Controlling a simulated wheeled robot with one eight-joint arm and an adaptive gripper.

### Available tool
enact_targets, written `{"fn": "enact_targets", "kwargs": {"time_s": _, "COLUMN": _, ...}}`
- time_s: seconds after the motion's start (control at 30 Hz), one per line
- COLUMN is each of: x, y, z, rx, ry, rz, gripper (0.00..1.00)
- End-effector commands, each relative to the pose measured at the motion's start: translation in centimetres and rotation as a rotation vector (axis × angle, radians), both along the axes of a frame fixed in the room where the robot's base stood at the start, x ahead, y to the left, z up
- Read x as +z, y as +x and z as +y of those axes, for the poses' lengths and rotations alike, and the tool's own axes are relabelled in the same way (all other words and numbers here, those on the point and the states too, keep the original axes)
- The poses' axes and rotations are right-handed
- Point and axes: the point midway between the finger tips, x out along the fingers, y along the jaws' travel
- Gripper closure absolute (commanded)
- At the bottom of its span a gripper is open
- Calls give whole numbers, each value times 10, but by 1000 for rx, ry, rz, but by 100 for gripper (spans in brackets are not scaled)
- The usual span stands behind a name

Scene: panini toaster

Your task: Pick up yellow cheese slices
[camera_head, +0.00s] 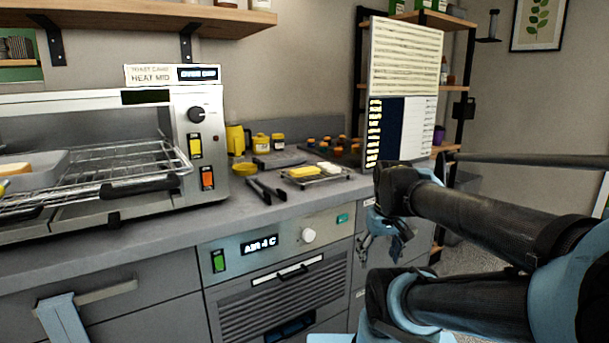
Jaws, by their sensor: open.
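The yellow cheese slices (305,172) lie as a small stack on a low wire rack (318,181) on the grey counter. A white block (330,168) sits beside them on the right of the same rack. My gripper (378,246) hangs in front of the counter's right end, to the right of the cheese and lower in the picture. It is open, apart from the cheese, with no object visible in it. My arm comes in from the right and hides part of the area behind it.
A toaster (196,150) with a pulled-out wire rack stands on the left. Black tongs (266,189) lie just left of the cheese. Yellow jars (262,142) stand behind. A tall menu board (402,90) rises at the counter's right end. The counter's front strip is clear.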

Motion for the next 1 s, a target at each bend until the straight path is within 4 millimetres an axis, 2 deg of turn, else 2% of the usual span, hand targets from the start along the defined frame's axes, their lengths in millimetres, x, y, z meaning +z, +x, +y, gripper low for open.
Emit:
{"fn": "enact_targets", "kwargs": {"time_s": 0.03, "x": 19, "y": 12, "z": 4, "rx": 65, "ry": -9, "rz": 5, "gripper": 31}}
{"fn": "enact_targets", "kwargs": {"time_s": 0.2, "x": 82, "y": 54, "z": 19, "rx": 335, "ry": -46, "rz": 28, "gripper": 31}}
{"fn": "enact_targets", "kwargs": {"time_s": 0.5, "x": 180, "y": 132, "z": 60, "rx": 825, "ry": -104, "rz": 64, "gripper": 31}}
{"fn": "enact_targets", "kwargs": {"time_s": 0.8, "x": 261, "y": 208, "z": 117, "rx": 1315, "ry": -147, "rz": 92, "gripper": 31}}
{"fn": "enact_targets", "kwargs": {"time_s": 1.0, "x": 303, "y": 253, "z": 162, "rx": 1637, "ry": -169, "rz": 105, "gripper": 31}}
